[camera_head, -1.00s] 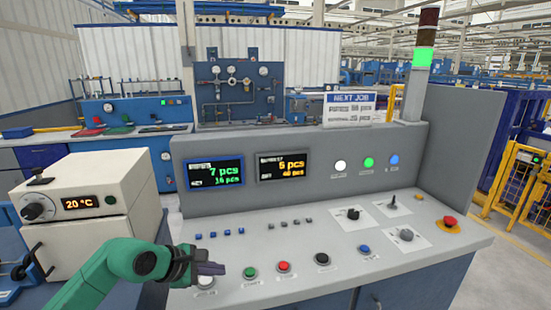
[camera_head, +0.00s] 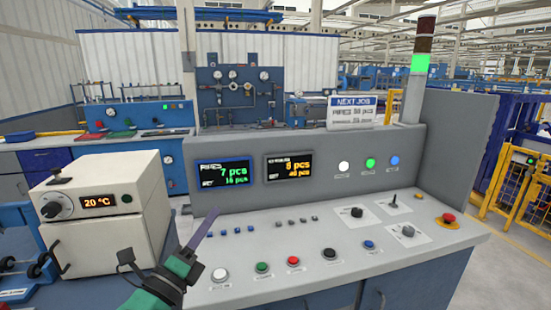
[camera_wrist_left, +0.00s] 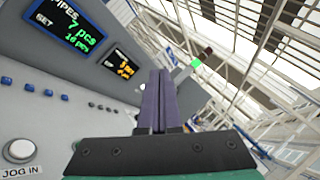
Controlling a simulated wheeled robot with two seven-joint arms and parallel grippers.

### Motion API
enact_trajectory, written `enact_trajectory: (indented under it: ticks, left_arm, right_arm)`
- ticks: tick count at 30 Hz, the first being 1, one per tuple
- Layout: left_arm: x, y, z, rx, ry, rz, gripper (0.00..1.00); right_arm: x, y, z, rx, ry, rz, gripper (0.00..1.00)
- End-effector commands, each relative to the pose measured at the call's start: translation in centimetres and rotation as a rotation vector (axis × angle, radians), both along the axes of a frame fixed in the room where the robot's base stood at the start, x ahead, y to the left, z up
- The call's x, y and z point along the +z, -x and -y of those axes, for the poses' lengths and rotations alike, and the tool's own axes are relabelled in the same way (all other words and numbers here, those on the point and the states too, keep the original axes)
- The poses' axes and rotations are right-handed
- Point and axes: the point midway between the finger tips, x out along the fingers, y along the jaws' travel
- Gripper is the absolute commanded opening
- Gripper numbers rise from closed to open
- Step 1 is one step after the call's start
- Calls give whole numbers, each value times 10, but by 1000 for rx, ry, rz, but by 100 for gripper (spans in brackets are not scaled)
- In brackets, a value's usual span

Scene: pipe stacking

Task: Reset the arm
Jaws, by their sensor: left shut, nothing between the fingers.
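My left gripper (camera_head: 207,226) is at the lower left of the head view, at the left front edge of the control console (camera_head: 330,280). Its fingers are shut, empty and point up, apart from the buttons. In the left wrist view its purple-grey fingers (camera_wrist_left: 155,100) are together, with nothing between them. A white button (camera_head: 220,274) sits just right of the gripper; in the wrist view it is the white button (camera_wrist_left: 20,151) labelled JOG IN. My right gripper is not in view.
A green button (camera_head: 262,267), a red button (camera_head: 293,261) and a black button (camera_head: 330,254) line the console front. A red stop button (camera_head: 448,218) is at the right. A cream oven box (camera_head: 100,205) reading 20 °C stands left of my arm. Two displays (camera_head: 222,172) face me.

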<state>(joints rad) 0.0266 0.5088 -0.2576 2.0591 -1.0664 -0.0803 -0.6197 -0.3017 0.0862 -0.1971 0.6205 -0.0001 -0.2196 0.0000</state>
Motion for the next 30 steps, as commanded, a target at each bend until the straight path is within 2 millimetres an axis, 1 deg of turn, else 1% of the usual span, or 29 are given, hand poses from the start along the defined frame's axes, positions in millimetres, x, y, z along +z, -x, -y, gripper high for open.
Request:
enact_trajectory:
  ticks: [1,2,3,5,6,7,9,10,12,14,15,17,18,22,23,24,26,29,30]
  left_arm:
    - [-19,-1,-37,95,281,-136,0]
    - [-37,0,-60,159,451,-225,0]
    - [-65,4,-86,243,652,-337,0]
    - [-112,17,-113,365,905,-498,0]
    - [-142,29,-125,442,1045,-595,0]
    - [-163,39,-130,497,1135,-662,0]
    - [-205,64,-135,611,1305,-799,0]
    - [-221,75,-135,656,1364,-853,0]
    - [-251,101,-133,755,1483,-962,0]
    - [-272,122,-128,834,1563,-1050,0]
    - [-284,137,-124,884,1609,-1104,0]
    - [-299,158,-117,958,1671,-1182,0]
    - [-308,172,-112,1006,1705,-1231,0]
    - [-329,218,-94,1161,1798,-1391,0]
    - [-337,222,-92,1184,1804,-1409,0]
    - [-353,217,-92,1190,1795,-1409,0]
    - [-375,213,-92,1198,1788,-1412,0]
    - [-414,210,-91,1214,1778,-1423,0]
    - [-431,210,-91,1221,1773,-1427,0]
  right_arm:
    - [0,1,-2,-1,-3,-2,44]
    - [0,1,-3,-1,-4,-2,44]
    - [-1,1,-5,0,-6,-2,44]
    - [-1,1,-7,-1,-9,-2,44]
    - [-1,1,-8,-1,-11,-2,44]
    - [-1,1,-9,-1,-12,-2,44]
    - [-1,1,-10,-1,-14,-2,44]
    - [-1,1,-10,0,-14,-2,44]
    - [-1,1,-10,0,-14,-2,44]
    - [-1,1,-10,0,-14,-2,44]
    - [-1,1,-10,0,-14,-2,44]
    - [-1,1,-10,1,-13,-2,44]
    - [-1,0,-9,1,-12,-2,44]
    - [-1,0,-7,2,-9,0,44]
    - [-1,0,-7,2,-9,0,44]
    - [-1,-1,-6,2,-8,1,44]
    - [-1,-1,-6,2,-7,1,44]
    - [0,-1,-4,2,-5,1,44]
    - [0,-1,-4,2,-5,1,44]
